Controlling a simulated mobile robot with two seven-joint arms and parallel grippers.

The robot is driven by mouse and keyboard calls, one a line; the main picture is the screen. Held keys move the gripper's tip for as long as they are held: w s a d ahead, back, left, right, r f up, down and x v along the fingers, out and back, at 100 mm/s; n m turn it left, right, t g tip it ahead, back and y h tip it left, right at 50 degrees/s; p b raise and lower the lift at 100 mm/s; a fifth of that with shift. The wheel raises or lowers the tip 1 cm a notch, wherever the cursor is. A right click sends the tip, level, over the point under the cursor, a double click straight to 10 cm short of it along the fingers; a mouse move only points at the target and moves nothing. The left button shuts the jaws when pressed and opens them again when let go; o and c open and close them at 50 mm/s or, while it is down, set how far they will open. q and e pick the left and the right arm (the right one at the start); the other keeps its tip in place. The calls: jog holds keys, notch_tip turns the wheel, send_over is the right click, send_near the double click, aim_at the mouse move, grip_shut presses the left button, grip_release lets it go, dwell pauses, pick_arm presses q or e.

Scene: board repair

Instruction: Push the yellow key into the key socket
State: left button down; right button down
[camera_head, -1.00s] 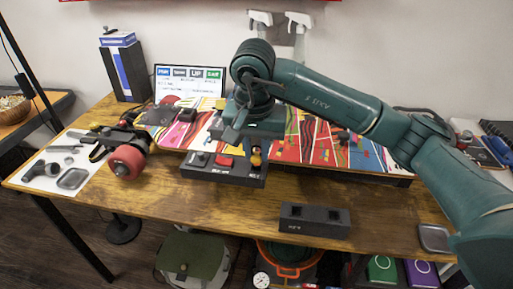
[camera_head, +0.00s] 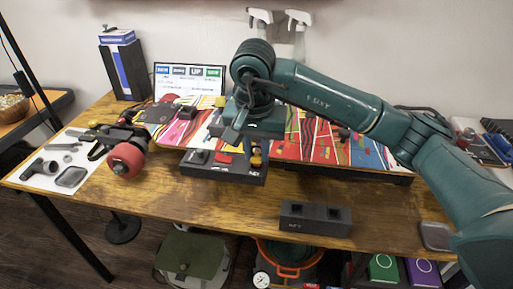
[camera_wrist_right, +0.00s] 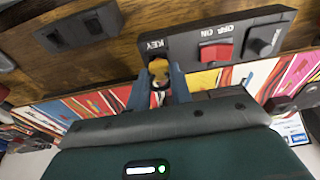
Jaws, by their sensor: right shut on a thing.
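The yellow key (camera_wrist_right: 158,68) is between the two blue fingers of my right gripper (camera_wrist_right: 160,80) in the right wrist view. The gripper is shut on it, beside the KEY label of a dark control panel (camera_wrist_right: 190,46). In the head view the yellow key (camera_head: 256,157) shows at the panel's right side (camera_head: 225,172), just below my right gripper (camera_head: 246,142). The key socket is hidden by the key and fingers, so I cannot tell how deep the key sits. My left gripper is not in view.
The panel also has a red switch (camera_wrist_right: 215,52) and a dark knob (camera_wrist_right: 264,40). A dark two-hole block (camera_head: 315,218) stands at the front. The table (camera_head: 220,212) between is clear.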

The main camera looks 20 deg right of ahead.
jog(key=shift+f+b, duration=0.65)
jog(key=shift+b, duration=0.05)
dwell(1.1)
jog(key=c, duration=1.2)
grip_release()
jog(key=shift+o, duration=0.7)
jog(key=shift+o, duration=0.9)
jog(key=shift+r, duration=0.25)
jog(key=shift+r+p, duration=0.75)
jog(key=shift+r, duration=0.5)
jog(key=shift+r, duration=0.15)
